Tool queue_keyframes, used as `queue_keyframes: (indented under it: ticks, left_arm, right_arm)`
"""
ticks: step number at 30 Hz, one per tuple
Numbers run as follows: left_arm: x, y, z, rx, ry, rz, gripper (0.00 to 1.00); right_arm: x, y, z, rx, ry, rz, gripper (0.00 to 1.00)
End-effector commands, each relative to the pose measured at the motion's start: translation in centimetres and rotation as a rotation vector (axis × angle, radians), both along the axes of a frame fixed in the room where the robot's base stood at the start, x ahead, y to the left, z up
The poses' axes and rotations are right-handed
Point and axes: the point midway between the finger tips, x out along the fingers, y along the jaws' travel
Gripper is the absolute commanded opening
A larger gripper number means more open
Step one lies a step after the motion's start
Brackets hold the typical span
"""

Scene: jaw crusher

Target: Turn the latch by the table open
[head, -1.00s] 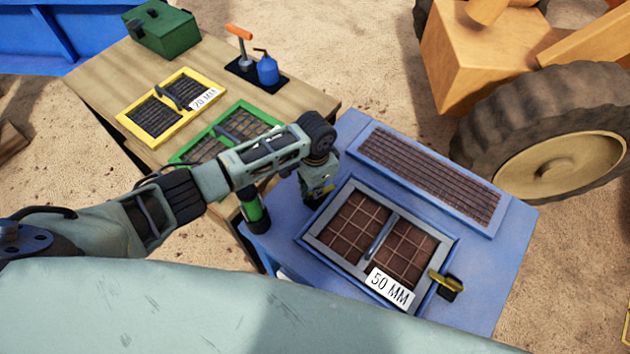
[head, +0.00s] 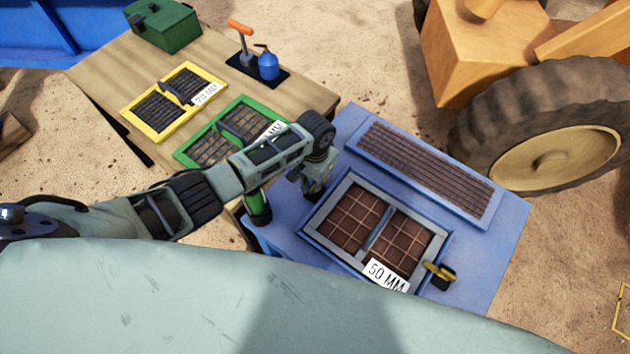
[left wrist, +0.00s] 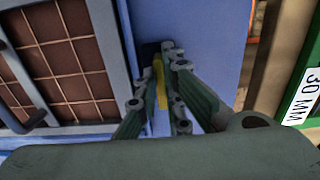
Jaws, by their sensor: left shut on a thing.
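My left gripper (head: 313,191) points down over the blue crusher top, at the table side of the 50 MM screen (head: 318,240). In the left wrist view, the gripper (left wrist: 165,55) has its fingers shut on the yellow handle of the latch (left wrist: 159,80), which stands beside the screen frame. In the head view the gripper and wrist mostly hide this latch. A second yellow latch (head: 440,273) sits at the screen's opposite side. My right gripper is not in view.
The wooden table (head: 95,75) holds a yellow-framed screen (head: 130,121), a green-framed screen (head: 190,160), a green box (head: 165,28), an orange-handled tool (head: 240,30) and a blue can (head: 268,66). A green-and-black cylinder (head: 257,208) stands close to my left wrist. A large wheel (head: 545,125) stands beyond the crusher.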

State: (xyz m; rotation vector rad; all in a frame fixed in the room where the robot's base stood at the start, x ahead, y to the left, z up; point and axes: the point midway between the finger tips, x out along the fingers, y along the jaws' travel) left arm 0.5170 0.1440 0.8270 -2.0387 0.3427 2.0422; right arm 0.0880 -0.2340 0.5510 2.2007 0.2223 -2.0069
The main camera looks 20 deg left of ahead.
Motion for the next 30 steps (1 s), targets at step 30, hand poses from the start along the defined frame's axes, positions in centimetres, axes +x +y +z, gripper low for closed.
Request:
queue_keyframes:
  ticks: [30]
  left_arm:
    - [0.2, 0.0, 3.3, -0.003, -0.006, -0.001, 0.27]
  right_arm:
    - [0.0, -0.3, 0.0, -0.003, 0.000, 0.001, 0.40]
